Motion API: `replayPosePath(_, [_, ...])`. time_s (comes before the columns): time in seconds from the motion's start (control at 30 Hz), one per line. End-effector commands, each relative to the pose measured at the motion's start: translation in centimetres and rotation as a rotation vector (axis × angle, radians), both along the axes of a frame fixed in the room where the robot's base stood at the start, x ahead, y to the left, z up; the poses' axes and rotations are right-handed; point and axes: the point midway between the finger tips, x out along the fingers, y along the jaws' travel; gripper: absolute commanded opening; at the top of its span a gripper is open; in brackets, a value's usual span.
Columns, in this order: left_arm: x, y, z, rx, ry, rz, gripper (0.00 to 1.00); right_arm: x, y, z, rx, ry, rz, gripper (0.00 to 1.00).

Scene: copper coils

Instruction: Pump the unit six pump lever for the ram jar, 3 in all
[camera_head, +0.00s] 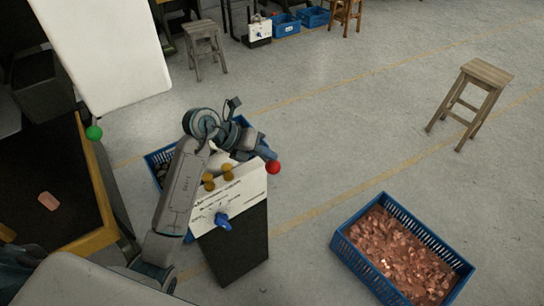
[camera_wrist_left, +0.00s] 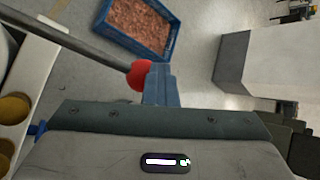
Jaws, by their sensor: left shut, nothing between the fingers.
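The unit is a dark cabinet with a white sloped panel (camera_head: 245,193). Its panel has a blue knob (camera_head: 222,221) and yellow-brown buttons (camera_head: 227,172). A lever ends in a red ball (camera_head: 272,167) at the panel's right side. In the left wrist view the lever's grey rod (camera_wrist_left: 80,38) runs to the red ball (camera_wrist_left: 140,74). My left gripper (camera_head: 264,151) is shut and empty, right at the ball; its fingers (camera_wrist_left: 158,84) overlap the ball's edge in the wrist view. I cannot tell whether they touch. I cannot make out the ram jar. My right gripper is out of view.
A blue crate of copper pieces (camera_head: 340,240) stands on the floor at right. Another blue crate (camera_head: 152,160) is partly hidden behind my left arm. A wooden stool (camera_head: 487,73) stands at upper right. A green ball (camera_head: 94,132) shows at left above a dark table. The middle floor is clear.

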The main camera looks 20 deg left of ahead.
Motion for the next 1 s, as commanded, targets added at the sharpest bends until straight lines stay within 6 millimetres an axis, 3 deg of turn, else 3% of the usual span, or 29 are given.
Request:
replayPosePath(0.2, [0.1, 0.1, 1.4, 0.001, 0.0, 0.0, 0.0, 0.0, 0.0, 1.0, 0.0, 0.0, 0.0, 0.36])
replayPosePath(0.63, [0.2, 0.2, 1.7, 0.0, -0.001, 0.001, 0.0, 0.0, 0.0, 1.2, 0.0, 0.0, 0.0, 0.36])
replayPosePath(1.0, [0.4, 0.5, 5.2, -0.001, -0.001, 0.0, 0.0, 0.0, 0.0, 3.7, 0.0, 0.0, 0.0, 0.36])
